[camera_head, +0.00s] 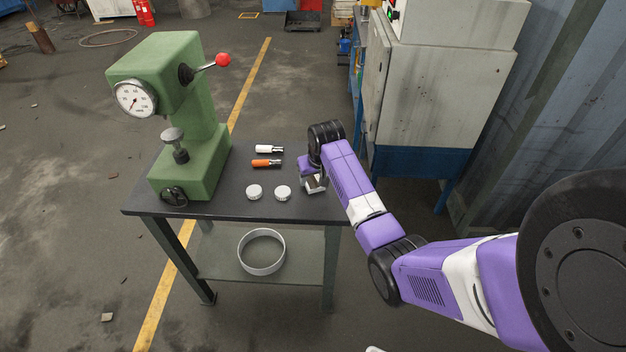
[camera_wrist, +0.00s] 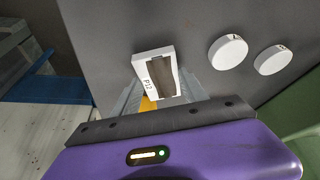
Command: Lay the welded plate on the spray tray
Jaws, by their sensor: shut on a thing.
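The welded plate (camera_wrist: 153,76) is a small white rectangular piece marked P12, with a brownish strip along its middle, in the wrist view. My gripper (camera_wrist: 160,92) is shut on it, with the plate held at the fingertips over the dark bench top. In the head view my gripper (camera_head: 316,182) is at the right end of the bench (camera_head: 228,204), and a bit of the pale plate shows below it. Whether the plate touches the bench is unclear. I cannot pick out a spray tray for certain in either view.
On the bench stand a green hardness tester (camera_head: 190,120), two white discs (camera_head: 254,192), an orange-handled tool (camera_head: 266,163) and a white-handled one (camera_head: 269,149). A grey cabinet (camera_head: 430,100) stands behind my arm.

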